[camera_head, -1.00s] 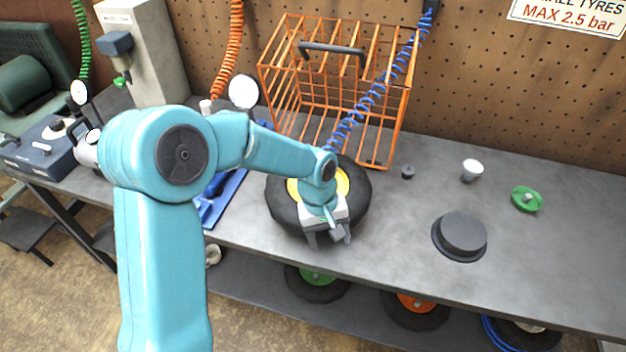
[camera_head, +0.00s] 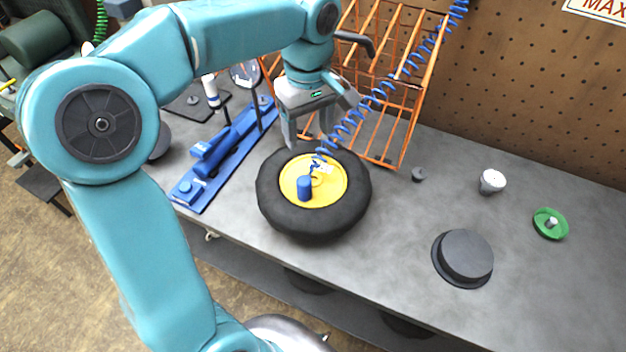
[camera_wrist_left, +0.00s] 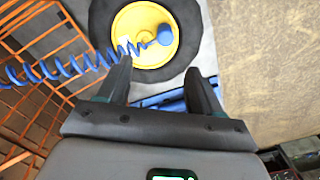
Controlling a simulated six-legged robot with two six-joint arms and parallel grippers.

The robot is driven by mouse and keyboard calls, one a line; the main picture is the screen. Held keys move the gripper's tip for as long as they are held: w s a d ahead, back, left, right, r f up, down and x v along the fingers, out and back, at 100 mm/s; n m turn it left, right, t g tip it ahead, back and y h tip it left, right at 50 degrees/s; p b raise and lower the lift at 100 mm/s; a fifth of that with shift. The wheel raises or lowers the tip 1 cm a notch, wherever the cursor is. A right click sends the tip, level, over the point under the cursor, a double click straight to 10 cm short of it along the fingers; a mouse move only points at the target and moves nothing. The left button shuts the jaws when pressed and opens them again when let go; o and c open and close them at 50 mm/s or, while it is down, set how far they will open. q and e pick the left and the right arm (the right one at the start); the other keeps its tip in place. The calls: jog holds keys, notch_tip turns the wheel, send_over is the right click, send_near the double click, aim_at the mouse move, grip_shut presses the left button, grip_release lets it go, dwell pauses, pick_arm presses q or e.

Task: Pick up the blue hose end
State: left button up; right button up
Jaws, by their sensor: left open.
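The blue hose end (camera_head: 304,188) is a small blue cylinder on the yellow hub (camera_head: 325,187) of a black tyre (camera_head: 318,222) on the bench. Its coiled blue hose (camera_head: 376,98) runs up to the right past the orange cage. My left gripper (camera_head: 308,142) is open and empty, above the far rim of the tyre. In the left wrist view the hose end (camera_wrist_left: 165,35) lies beyond the fingertips, between their lines, and the hose runs off to the left. My right gripper does not show.
The orange wire cage (camera_head: 408,128) stands close behind the tyre. A blue bead-breaker-like tool (camera_head: 225,150) lies to the left. A dark round block (camera_head: 466,255), a white cup (camera_head: 492,181) and a green disc (camera_head: 550,223) are at the right. The bench front is clear.

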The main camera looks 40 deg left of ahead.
pick_arm(q)
send_near(304, 180)
jog(key=f, duration=0.5)
jog(key=shift+w+d+f, duration=0.1)
jog(key=shift+d+f, duration=0.1)
jog(key=shift+s+f, duration=0.2)
jog(key=shift+f, duration=0.3)
jog(key=f, duration=0.4)
jog(key=shift+a+f, duration=0.25)
jog(key=shift+f, duration=0.1)
jog(key=c, duration=1.2)
grip_shut()
jog(key=shift+w+r, duration=0.1)
jog(key=shift+r, duration=0.25)
notch_tip(304, 180, up, 19)
jog(key=p, duration=0.1)
jog(key=shift+r, duration=0.2)
